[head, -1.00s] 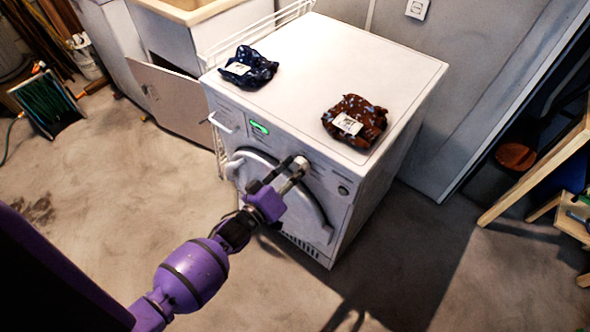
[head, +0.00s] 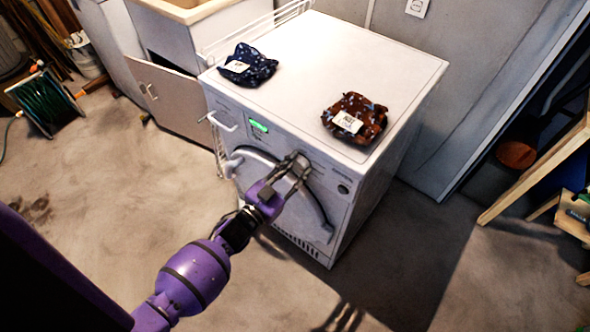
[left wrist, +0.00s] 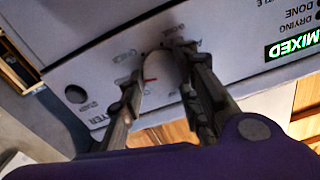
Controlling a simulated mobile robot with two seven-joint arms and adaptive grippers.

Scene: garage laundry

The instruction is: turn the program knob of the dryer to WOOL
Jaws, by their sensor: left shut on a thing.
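The white dryer (head: 345,62) stands in the middle of the head view, its control panel along the upper front. My left gripper (head: 297,162) is at the panel, its two fingers shut on the program knob. In the left wrist view the round pale program knob (left wrist: 163,70) sits between the fingers (left wrist: 158,62), one on each side. A red mark shows on the knob. The printed program labels around it are upside down, partly covered and too small to read. The lit green display (left wrist: 292,42) reads MIXED, beside DRYING and DONE. My right gripper is not in view.
A dark blue patterned cloth (head: 247,66) and a brown patterned cloth (head: 354,118), each with a white tag, lie on the dryer top. A round button (head: 343,188) is right of the knob. A cabinet with an open door (head: 172,108) stands left. The floor in front is clear.

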